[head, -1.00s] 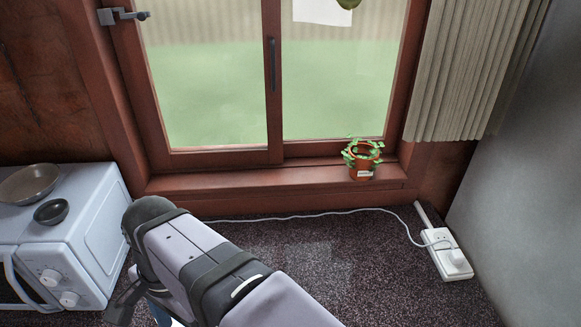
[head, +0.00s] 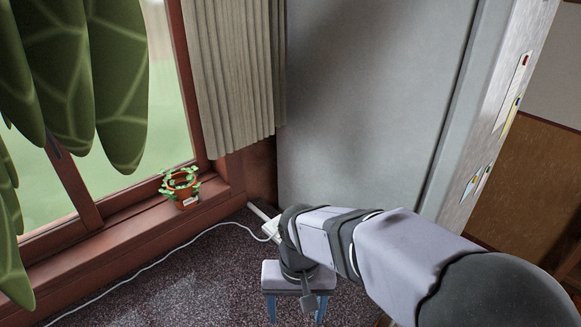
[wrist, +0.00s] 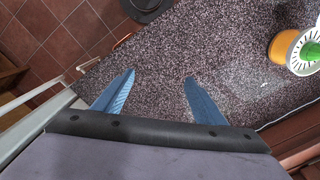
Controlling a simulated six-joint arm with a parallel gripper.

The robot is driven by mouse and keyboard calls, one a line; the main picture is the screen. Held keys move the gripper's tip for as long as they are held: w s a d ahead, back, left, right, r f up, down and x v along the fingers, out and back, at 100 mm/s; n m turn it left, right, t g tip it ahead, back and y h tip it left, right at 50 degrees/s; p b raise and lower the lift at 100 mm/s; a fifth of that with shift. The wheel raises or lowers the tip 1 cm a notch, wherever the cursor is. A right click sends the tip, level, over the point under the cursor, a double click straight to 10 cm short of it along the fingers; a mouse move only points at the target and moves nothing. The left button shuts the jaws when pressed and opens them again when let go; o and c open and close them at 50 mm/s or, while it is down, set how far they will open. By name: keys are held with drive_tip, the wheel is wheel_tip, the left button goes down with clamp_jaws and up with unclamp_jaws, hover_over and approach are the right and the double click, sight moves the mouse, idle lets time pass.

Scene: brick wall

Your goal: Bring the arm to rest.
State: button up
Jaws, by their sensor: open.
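My gripper (head: 294,308) shows near the bottom of the head view, pointing down over the dark speckled countertop. Its two blue fingers are apart with nothing between them. In the wrist view my gripper (wrist: 160,76) is also open and empty, above the bare speckled countertop (wrist: 225,75). My arm comes in from the lower right of the head view.
A potted plant (head: 183,188) stands on the windowsill. A white cable (head: 150,265) runs to a socket strip (head: 268,229) partly behind my arm. A tall grey panel (head: 365,100) rises behind. Large leaves (head: 75,70) hang at left. An orange-and-white object (wrist: 290,48) lies right.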

drive_tip(key=s+d+f+p, duration=0.1)
drive_tip(key=s+d, duration=0.2)
drive_tip(key=d, duration=0.5)
drive_tip(key=s+d+f+p, duration=0.1)
drive_tip(key=s+d, duration=0.2)
drive_tip(key=d, duration=0.4)
drive_tip(key=shift+m, duration=0.3)
drive_tip(key=f+b, duration=0.5)
drive_tip(key=shift+d, duration=0.2)
drive_tip(key=shift+o, duration=0.3)
